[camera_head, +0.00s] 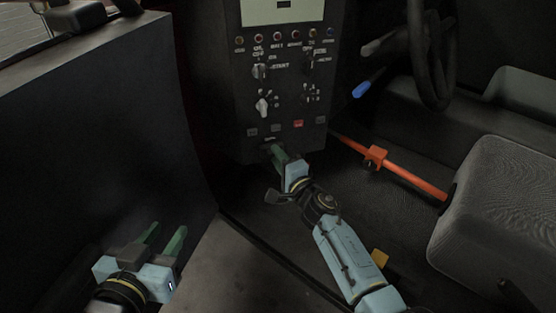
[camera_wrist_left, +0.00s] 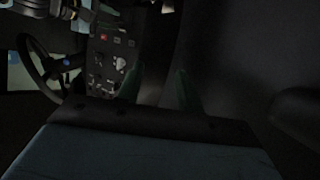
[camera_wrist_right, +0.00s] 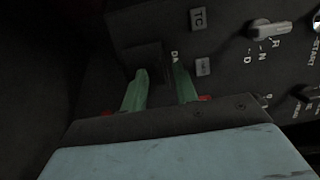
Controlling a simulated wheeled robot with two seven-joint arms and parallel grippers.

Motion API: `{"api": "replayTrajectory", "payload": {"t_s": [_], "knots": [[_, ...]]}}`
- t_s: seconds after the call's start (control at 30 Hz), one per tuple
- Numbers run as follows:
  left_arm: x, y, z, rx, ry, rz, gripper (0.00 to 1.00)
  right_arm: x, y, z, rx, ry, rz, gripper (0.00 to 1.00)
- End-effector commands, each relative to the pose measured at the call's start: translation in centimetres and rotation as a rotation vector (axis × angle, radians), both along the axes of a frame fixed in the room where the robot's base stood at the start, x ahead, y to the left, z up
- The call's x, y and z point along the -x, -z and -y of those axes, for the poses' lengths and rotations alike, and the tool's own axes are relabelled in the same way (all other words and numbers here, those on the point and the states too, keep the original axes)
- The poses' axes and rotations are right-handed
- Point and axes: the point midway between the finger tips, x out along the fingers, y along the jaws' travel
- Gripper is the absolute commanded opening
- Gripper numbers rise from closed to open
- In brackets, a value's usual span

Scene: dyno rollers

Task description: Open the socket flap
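A dark, block-like socket flap (camera_wrist_right: 147,58) shows in the right wrist view on the black control panel (camera_head: 240,95), beside a partly hidden label. My right gripper (camera_head: 273,150) is at the panel's lower edge. In the right wrist view, its green fingers (camera_wrist_right: 160,75) are apart with nothing seen between them. The left fingertip is just below the flap; I cannot tell whether they touch. The flap looks closed, but it is dark. In the head view the gripper hides this spot. My left gripper (camera_head: 163,232) is open and empty at the lower left, away from the panel.
Knobs, including a white one (camera_head: 262,106), and small buttons sit above my right gripper. An orange bar (camera_head: 405,174) runs right of the panel towards a grey seat (camera_head: 500,215). A steering wheel (camera_head: 432,60) is at the upper right. A large dark panel (camera_head: 100,120) stands left.

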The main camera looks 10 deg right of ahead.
Motion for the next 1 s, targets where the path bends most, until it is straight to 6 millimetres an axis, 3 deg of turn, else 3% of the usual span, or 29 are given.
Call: {"api": "replayTrajectory", "payload": {"t_s": [0.4,0.63,1.0], "knots": [[-0.28,-0.76,0.23,0.013,0.003,0.046,0.36,-0.31,-0.06,-0.15,0.001,0.0,0.001,0.29],[-0.27,-0.73,0.24,0.012,0.004,0.044,0.36,-0.3,-0.05,-0.14,0.0,0.0,0.001,0.0],[-0.41,-1.04,0.32,0.02,0.005,0.072,0.36,-0.26,0.04,-0.13,-0.002,0.0,0.006,0.0]]}}
